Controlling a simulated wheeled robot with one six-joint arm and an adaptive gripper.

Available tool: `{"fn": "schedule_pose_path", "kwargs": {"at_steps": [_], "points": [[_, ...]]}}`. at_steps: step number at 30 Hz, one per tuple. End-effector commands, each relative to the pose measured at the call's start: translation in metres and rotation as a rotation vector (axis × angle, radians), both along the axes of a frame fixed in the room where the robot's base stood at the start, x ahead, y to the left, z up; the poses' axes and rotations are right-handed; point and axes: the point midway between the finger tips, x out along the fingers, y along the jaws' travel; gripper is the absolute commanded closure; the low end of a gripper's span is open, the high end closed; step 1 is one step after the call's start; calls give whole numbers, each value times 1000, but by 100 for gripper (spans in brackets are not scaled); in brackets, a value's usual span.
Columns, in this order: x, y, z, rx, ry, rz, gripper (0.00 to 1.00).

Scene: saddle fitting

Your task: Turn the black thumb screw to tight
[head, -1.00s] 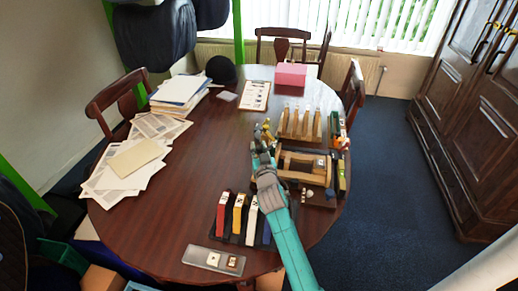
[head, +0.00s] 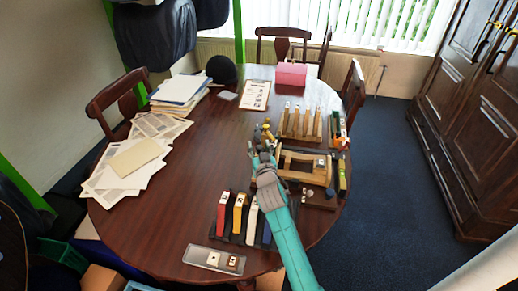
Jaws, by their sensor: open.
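The wooden saddle fixture (head: 305,164) stands on the right side of the table. The black thumb screw cannot be made out at this size; my arm may hide part of that area. My gripper (head: 256,147) is open over the table, just left of the fixture's left end. I see nothing between its fingers. Small yellowish pieces (head: 267,131) stand close behind and to the right of it.
A rack of wooden pegs (head: 301,124) stands behind the fixture. A grey tray (head: 199,256) lies at the front edge. Papers (head: 135,157) cover the left side. The table's middle is clear.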

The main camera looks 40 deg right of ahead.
Motion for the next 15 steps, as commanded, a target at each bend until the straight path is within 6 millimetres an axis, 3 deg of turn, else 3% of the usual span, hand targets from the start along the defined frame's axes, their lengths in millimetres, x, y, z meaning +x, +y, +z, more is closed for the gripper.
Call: {"fn": "schedule_pose_path", "kwargs": {"at_steps": [15], "points": [[0,0,83,-1,-2,1,50]]}}
